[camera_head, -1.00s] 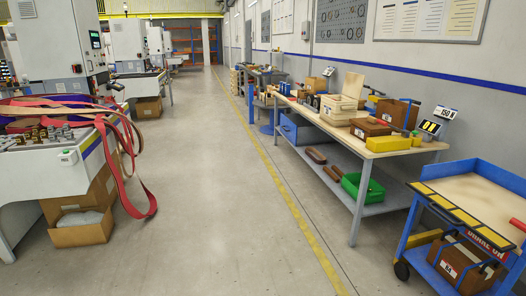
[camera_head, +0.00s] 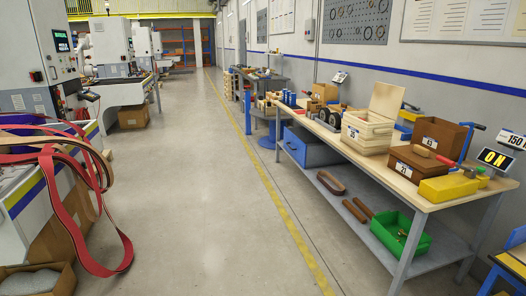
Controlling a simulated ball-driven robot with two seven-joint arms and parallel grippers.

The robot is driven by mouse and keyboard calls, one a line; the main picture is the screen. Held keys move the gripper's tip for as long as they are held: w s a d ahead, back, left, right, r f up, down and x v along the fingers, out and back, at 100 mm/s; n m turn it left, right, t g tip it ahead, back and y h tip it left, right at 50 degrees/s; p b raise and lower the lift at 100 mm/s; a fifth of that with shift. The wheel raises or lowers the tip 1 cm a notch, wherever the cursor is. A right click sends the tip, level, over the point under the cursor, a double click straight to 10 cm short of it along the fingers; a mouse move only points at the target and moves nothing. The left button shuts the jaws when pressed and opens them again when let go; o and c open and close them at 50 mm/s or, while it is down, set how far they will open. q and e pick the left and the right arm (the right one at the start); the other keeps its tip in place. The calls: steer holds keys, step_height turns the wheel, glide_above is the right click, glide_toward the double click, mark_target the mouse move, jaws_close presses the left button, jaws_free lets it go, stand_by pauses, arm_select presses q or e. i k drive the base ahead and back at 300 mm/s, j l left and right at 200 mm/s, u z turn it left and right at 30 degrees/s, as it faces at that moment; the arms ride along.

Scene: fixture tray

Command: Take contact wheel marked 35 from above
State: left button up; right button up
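Dark round wheel-like parts (camera_head: 333,118) stand on the long wooden-topped workbench (camera_head: 408,191) at the right, just left of an open pale wooden box. They are too small for me to read any marking on them. The pale wooden box (camera_head: 366,133) has its lid raised and a white number label on its front that seems to read 35. I cannot tell what is inside it. Neither of my grippers is in view.
Red belts (camera_head: 75,200) hang from a machine at the left. The grey aisle (camera_head: 205,200) between is clear.

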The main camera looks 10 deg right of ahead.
mark_target(334, 119)
steer(key=i+j+z, duration=0.15)
steer(key=i+z, duration=0.25)
steer(key=i+j+z, duration=0.35)
steer(key=i, duration=0.3)
steer(key=i+j+z, duration=0.4)
steer(key=i+j, duration=1.4)
steer(key=i+l+z, duration=0.05)
steer(key=l, duration=0.05)
